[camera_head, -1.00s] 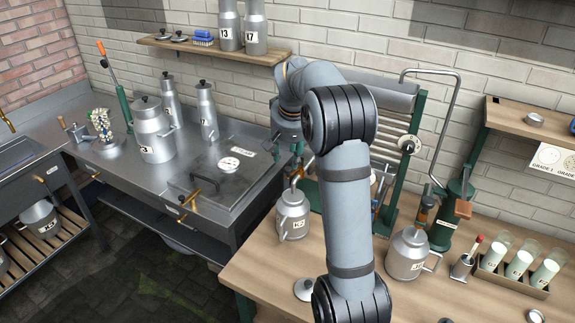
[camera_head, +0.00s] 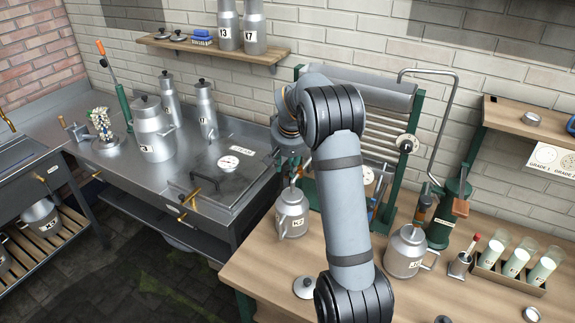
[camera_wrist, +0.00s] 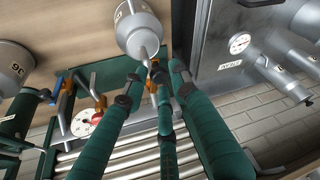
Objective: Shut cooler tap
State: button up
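The cooler is a green frame with stacked horizontal metal tubes, seen in the head view (camera_head: 357,138) and wrist view (camera_wrist: 140,160). A can marked K2 (camera_head: 291,215) stands in front of its left end; what appears to be this can shows at the top of the wrist view (camera_wrist: 138,35). A small brass tap-like part (camera_wrist: 153,63) lies by the can, close to my fingertips. My gripper (camera_wrist: 157,75) has green fingers with dark joints, converging around that part with gaps between the tips. Contact cannot be made out. In the head view my arm hides much of the cooler.
A second can (camera_head: 406,252) and a rack of milk-filled glasses (camera_head: 510,280) stand on the wooden bench to the right. A steel vat with a dial (camera_head: 228,162) lies left. In the wrist view, a blue-handled fitting (camera_wrist: 48,94) and round dial (camera_wrist: 87,122) sit left of my fingers.

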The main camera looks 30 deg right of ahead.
grip_shut()
dwell(0.5)
